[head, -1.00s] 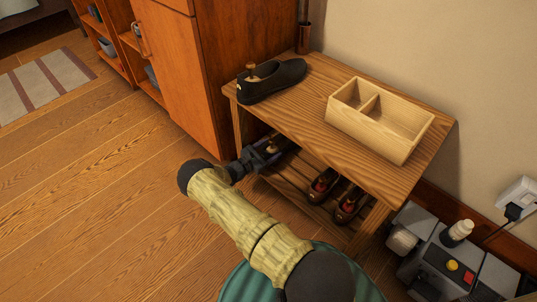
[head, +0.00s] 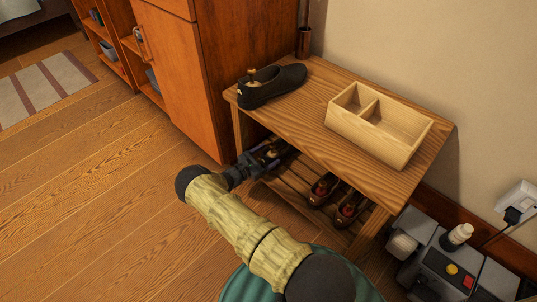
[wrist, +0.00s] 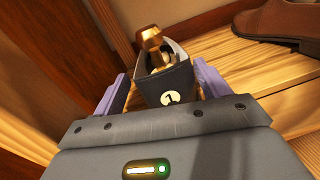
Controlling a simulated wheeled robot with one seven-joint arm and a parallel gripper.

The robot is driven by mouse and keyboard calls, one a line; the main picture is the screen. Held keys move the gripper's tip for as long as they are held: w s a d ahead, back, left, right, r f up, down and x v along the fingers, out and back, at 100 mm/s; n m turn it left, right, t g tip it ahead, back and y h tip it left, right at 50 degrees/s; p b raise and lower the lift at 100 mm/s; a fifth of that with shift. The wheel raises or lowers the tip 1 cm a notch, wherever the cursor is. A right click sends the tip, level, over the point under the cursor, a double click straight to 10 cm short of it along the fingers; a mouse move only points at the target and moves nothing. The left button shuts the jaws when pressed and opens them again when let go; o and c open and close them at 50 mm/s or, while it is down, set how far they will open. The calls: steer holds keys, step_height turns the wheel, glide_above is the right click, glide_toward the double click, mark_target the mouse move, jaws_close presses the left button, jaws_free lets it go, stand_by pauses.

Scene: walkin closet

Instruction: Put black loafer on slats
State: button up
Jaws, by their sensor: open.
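A black loafer (head: 278,83) with a brass shoe-tree knob lies on the rack's top board. A second dark shoe (wrist: 169,84), with a brass shoe tree and a round number label on its heel, is on the lower slats (wrist: 230,62). My gripper (head: 267,156) is open at the lower shelf's left end. Its two purple fingers stand on either side of that shoe's heel; I cannot tell whether they touch it. In the head view, the shoe's front is hidden under the top board.
Brown shoes (head: 335,198) stand farther right on the slats. A divided wooden box (head: 378,126) occupies the top board's right part. An orange-brown cabinet (head: 178,75) stands close at the left. The floor in front is clear.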

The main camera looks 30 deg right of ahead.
steer(key=p+v, duration=0.3)
steer(key=v, duration=0.7)
steer(key=shift+a, duration=0.2)
steer(key=shift+r, duration=0.1)
steer(key=s+a+r+m+y, duration=0.2)
steer(key=s+r+m+y, duration=0.3)
steer(key=s+r, duration=0.3)
steer(key=s+a+r+m+g+y, duration=0.1)
steer(key=s+r+m+y, duration=0.5)
steer(key=r, duration=0.8)
steer(key=s+a+r+m+y, duration=0.3)
steer(key=s+r+m+y, duration=0.3)
steer(key=s+r+m, duration=0.2)
step_height(320, 180, up, 3)
steer(key=shift+s+a+r+g, duration=0.2)
steer(key=shift+s+a+g, duration=0.2)
steer(key=shift+s, duration=0.65)
